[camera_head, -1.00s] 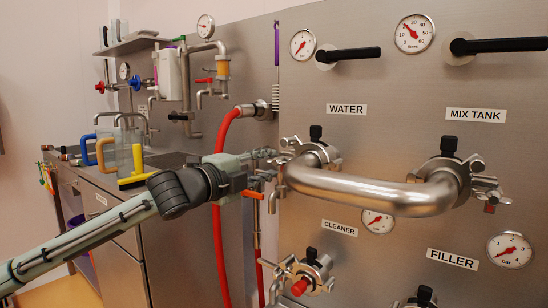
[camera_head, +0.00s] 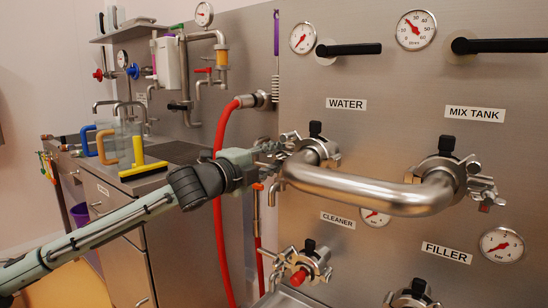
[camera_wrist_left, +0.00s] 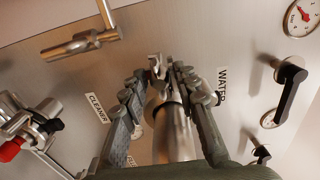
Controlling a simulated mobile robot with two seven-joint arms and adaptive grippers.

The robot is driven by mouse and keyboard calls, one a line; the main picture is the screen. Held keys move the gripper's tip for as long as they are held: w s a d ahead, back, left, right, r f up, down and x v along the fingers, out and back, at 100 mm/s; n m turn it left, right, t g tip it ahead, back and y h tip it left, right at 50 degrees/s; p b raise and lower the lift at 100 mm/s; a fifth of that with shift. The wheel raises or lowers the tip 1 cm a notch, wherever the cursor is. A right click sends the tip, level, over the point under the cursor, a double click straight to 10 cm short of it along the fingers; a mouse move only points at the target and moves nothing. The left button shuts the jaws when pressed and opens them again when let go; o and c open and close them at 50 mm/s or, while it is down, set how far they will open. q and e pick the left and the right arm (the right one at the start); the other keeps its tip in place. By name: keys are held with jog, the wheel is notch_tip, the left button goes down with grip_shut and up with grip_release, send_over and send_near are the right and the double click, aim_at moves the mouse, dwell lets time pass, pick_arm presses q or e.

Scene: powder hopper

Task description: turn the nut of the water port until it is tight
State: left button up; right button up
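The WATER port (camera_head: 320,150) is a steel clamp fitting with a black knob on top, on the steel panel. Its wing nut (camera_head: 290,142) sticks out on the left side. A thick bent pipe (camera_head: 365,190) joins this port to the MIX TANK port (camera_head: 445,175). My left gripper (camera_head: 272,152) is at the nut, coming from the left. In the left wrist view my two fingers (camera_wrist_left: 160,72) stand apart, with the nut (camera_wrist_left: 156,66) between their tips and the pipe (camera_wrist_left: 175,130) behind. Contact with the nut cannot be made out. My right gripper is not in view.
Below are the CLEANER port (camera_head: 303,265) with a red cap and the FILLER port (camera_head: 412,295). A red hose (camera_head: 218,200) hangs behind my left arm. Black lever handles (camera_head: 350,50) project above. A counter (camera_head: 160,175) with jugs stands at the left.

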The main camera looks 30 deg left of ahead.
pick_arm(q)
jog(key=shift+c, duration=0.2)
grip_shut()
jog(key=m, duration=0.6)
jog(key=shift+r+m, duration=0.1)
jog(key=shift+m, duration=0.8)
jog(key=m, duration=0.4)
jog(key=shift+m, duration=0.3)
jog(key=m, duration=0.3)
